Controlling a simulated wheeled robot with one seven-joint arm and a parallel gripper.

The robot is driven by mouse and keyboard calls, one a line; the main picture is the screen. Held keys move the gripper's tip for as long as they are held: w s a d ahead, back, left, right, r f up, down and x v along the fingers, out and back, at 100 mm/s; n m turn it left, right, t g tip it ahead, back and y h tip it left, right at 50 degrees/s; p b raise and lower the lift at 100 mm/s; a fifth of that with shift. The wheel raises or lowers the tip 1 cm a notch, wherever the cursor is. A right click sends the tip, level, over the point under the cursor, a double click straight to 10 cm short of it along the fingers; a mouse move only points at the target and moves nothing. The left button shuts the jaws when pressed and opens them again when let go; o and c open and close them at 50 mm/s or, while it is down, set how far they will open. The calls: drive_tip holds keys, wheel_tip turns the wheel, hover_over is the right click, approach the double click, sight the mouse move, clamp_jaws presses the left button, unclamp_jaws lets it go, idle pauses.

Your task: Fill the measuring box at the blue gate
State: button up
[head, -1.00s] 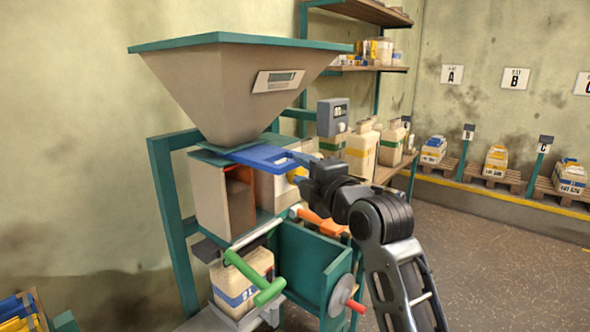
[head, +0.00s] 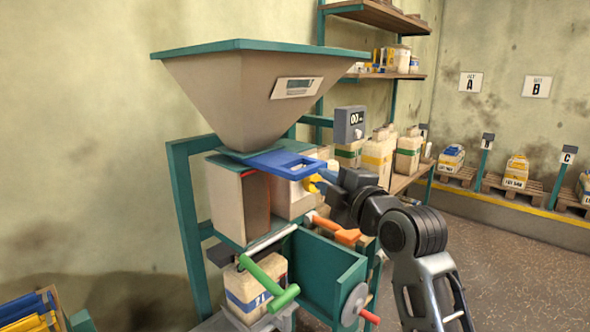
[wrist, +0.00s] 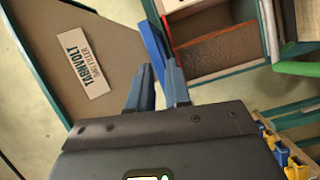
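The blue gate (head: 282,163) is a flat slide with a slotted handle under the grey hopper (head: 245,95). Its handle sticks out to the right, and its blue edge also shows in the wrist view (wrist: 154,42). The measuring box (head: 226,198) sits below it, with a red-edged opening on its right side. Brown material (wrist: 222,50) shows inside in the wrist view; its exact level is hard to tell. My gripper (head: 322,180) is at the handle's right end. In the wrist view its fingers (wrist: 160,75) lie on both sides of the blue handle edge, seemingly closed on it.
A green handle (head: 268,280) and an orange handle (head: 337,230) project below the box. A bag (head: 245,292) stands underneath. A green chute (head: 315,268) with a handwheel (head: 354,304) is at right. A grey display (head: 349,125) hangs behind.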

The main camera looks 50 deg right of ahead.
drive_tip(key=m, duration=0.2)
drive_tip(key=s+d+m, duration=0.1)
drive_tip(key=m, duration=0.2)
drive_tip(key=s+m+y, duration=0.1)
drive_tip(key=m, duration=0.1)
drive_tip(key=shift+s+d+f, duration=0.2)
drive_tip(key=shift+d+f, duration=0.2)
clamp_jaws()
drive_tip(key=s+m+t+y+b, duration=0.15)
drive_tip(key=s+m+y, duration=0.65)
drive_tip(key=m, duration=1.4)
drive_tip(key=w, duration=0.4)
drive_tip(key=w+h+p, duration=0.1)
drive_tip(key=w, duration=0.3)
drive_tip(key=w+r+h, duration=0.1)
drive_tip(key=w, duration=0.3)
drive_tip(key=shift+w, duration=0.2)
